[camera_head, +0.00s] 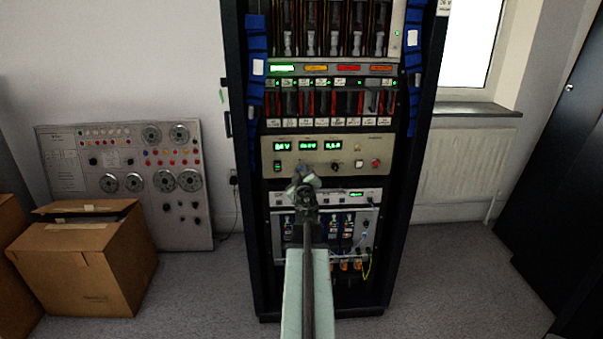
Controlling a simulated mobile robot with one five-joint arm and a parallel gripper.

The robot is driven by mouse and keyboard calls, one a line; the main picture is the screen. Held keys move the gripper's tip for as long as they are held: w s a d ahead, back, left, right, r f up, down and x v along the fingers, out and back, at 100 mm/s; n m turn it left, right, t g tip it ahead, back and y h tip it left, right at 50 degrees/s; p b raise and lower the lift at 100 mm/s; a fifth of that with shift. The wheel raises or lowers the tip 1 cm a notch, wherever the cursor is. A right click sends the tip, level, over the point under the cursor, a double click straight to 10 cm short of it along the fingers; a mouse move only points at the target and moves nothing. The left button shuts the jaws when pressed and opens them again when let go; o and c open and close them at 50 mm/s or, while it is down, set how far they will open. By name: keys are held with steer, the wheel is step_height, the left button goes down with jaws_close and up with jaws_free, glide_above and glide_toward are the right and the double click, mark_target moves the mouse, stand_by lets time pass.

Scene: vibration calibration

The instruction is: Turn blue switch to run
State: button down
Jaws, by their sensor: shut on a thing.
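The beige instrument panel (348,146) with three green displays sits at mid-height in the rack. My arm reaches up from the bottom centre. My gripper (303,178) is at the lower left-centre of this panel, shut on a small control there. The jaws hide most of that control, so I cannot make out its blue colour or which position it points to. A dark knob (336,165) and a red button (376,163) show uncovered to the right on the same panel.
The tall black rack (244,200) holds several other modules above and below. A grey panel with dials (80,165) leans on the wall at left, behind a cardboard box (85,262). A radiator (465,165) is at right. Grey floor (450,280) is clear at right.

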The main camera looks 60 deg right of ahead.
steer(key=n, duration=0.5)
steer(key=shift+n, duration=0.3)
steer(key=n, duration=0.5)
steer(key=shift+a, duration=0.1)
steer(key=shift+n, duration=0.3)
steer(key=c, duration=1.2)
jaws_free()
steer(key=shift+o, duration=0.2)
